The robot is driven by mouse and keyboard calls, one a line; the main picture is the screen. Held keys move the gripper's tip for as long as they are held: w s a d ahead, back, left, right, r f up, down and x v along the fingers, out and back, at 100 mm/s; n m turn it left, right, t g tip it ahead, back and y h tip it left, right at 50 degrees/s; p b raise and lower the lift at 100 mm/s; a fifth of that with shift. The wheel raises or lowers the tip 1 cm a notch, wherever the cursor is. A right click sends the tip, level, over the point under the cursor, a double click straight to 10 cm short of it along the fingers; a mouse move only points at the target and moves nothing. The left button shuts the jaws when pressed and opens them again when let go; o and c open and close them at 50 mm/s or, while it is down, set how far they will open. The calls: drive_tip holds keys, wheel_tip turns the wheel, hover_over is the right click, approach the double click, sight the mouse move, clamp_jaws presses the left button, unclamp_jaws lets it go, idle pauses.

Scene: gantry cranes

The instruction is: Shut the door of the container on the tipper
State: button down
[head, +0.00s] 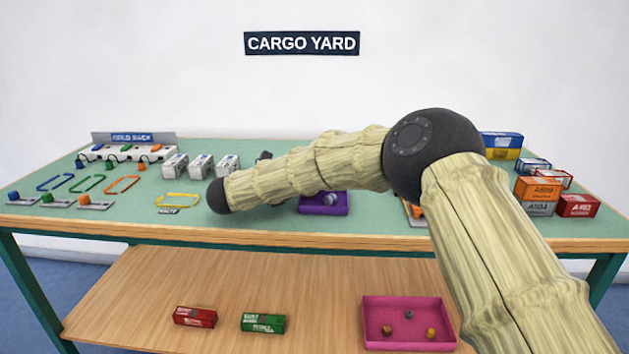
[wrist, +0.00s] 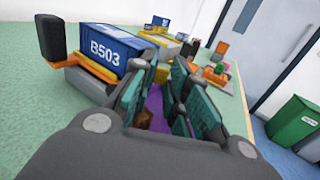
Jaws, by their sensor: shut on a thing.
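A blue container (wrist: 112,50) marked B503 sits on an orange tipper (wrist: 92,66) at the left of the wrist view. A dark block (wrist: 50,38) stands at its near left end. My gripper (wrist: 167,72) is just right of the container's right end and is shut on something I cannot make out. My fingers cover that end, so I cannot see the door or how far it is open. In the head view my arm hides the container and most of my gripper.
A purple tray (head: 312,209) lies on the green tabletop (head: 250,228); purple and a brown piece (wrist: 143,119) show between my fingers. Boxes (head: 538,187) crowd the right end. Below is a shelf with a pink tray (head: 372,330).

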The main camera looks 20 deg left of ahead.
drive_tip(key=c, duration=1.4)
unclamp_jaws()
drive_tip(key=shift+c, duration=0.2)
